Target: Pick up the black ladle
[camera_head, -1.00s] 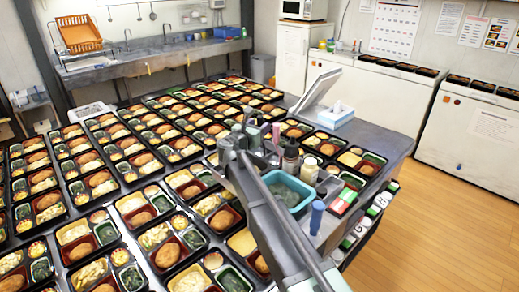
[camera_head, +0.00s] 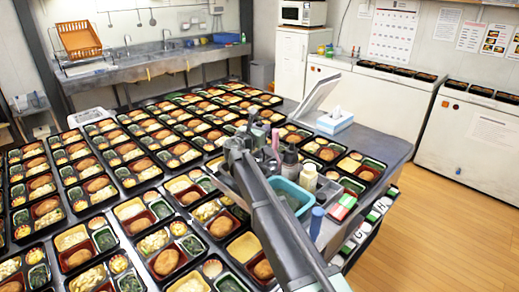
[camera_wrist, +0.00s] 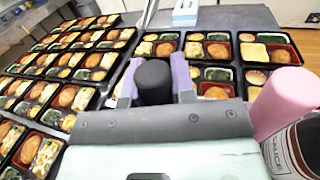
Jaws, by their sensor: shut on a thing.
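My gripper (camera_wrist: 153,88) is shut on the black ladle (camera_wrist: 153,80). In the wrist view only the rounded black end of its handle shows between the two purple-grey fingers. The ladle's bowl is hidden. In the head view my gripper (camera_head: 254,130) is small and partly behind my arm, over the table beside the bottles, and the ladle's outline is hard to pick out there.
A pink bottle (camera_wrist: 285,100) and a dark labelled bottle (camera_wrist: 296,150) stand close on the right. A teal basin (camera_head: 296,190) is beside my arm. Rows of filled bento trays (camera_head: 75,262) cover the table. A tissue box (camera_head: 335,121) stands behind.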

